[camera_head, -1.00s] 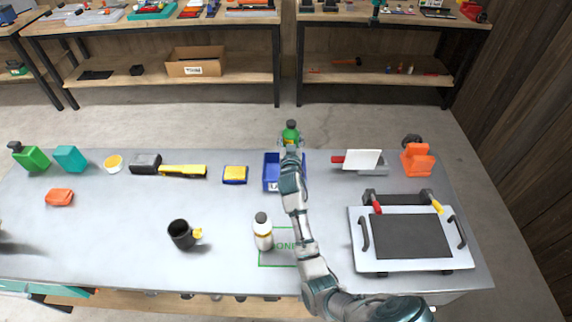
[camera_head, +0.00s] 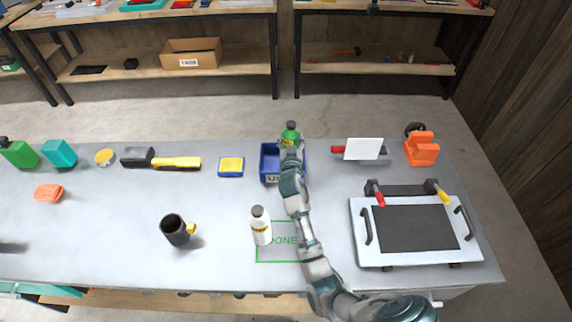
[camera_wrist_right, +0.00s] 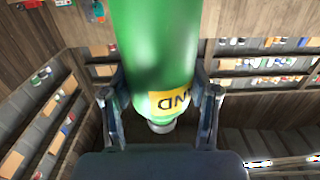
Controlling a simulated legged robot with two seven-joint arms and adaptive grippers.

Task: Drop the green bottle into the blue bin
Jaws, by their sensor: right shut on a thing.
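The green bottle (camera_head: 291,131) with a dark cap is held upright at the far edge of the table by my right gripper (camera_head: 291,149). In the head view its lower part overlaps the back of the blue bin (camera_head: 268,163), and the arm hides part of the bin. In the right wrist view the bottle (camera_wrist_right: 160,45), with a yellow label, is between the two fingers of the right gripper (camera_wrist_right: 163,108), which is shut on it. A dark shape (camera_head: 12,247) at the left edge may be the tip of my left gripper; its jaws are unclear.
A white bottle (camera_head: 261,226) stands by the green DONE outline (camera_head: 280,258). A black mug (camera_head: 175,230), blue-and-yellow sponge (camera_head: 231,167) and yellow-handled brush (camera_head: 176,163) are to the left. A griddle-like tray (camera_head: 415,255) and an orange tool (camera_head: 421,148) are at right.

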